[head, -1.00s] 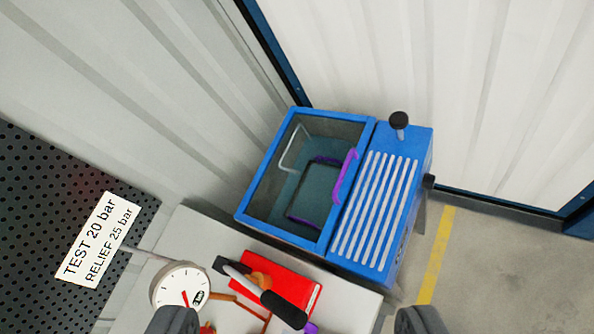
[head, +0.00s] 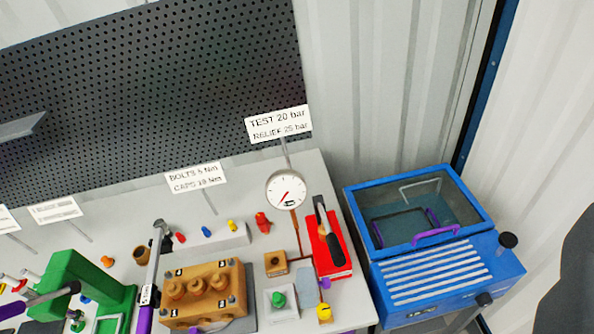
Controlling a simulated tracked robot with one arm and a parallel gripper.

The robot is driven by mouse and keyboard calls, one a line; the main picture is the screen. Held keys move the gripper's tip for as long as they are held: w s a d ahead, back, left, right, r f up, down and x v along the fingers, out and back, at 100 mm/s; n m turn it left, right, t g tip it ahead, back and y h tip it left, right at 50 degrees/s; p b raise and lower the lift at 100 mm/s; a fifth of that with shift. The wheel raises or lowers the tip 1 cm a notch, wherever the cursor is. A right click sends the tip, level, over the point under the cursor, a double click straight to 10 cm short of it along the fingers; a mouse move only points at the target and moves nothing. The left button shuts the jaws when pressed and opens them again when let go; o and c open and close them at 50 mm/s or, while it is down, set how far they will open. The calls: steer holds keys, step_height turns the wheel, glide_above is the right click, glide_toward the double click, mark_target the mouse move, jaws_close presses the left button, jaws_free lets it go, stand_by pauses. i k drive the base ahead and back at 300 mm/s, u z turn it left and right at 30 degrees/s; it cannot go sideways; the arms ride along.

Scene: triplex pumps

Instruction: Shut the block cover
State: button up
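A tan block (head: 205,291) with several round caps on top sits on the bench at the lower middle. No separate cover on it can be made out. A blue cabinet (head: 447,277) at the right has a clear-windowed lid (head: 472,192) with a purple handle (head: 437,235). The lid looks down, and a dark basket with purple grips shows beneath it. I cannot tell which part is the block cover. My gripper's fingers are not in view; a dark blurred shape at the right edge cannot be identified.
A round gauge (head: 286,190) stands behind the block. A red box (head: 328,250) with a black-handled lever is left of the cabinet. A green press (head: 78,285) and a wrench-like bar (head: 153,265) are at the lower left. A perforated panel (head: 150,85) backs the bench.

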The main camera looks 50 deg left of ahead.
mark_target(325, 282)
steer(key=k, duration=1.25)
steer(key=u, duration=0.7)
steer(key=i, duration=0.5)
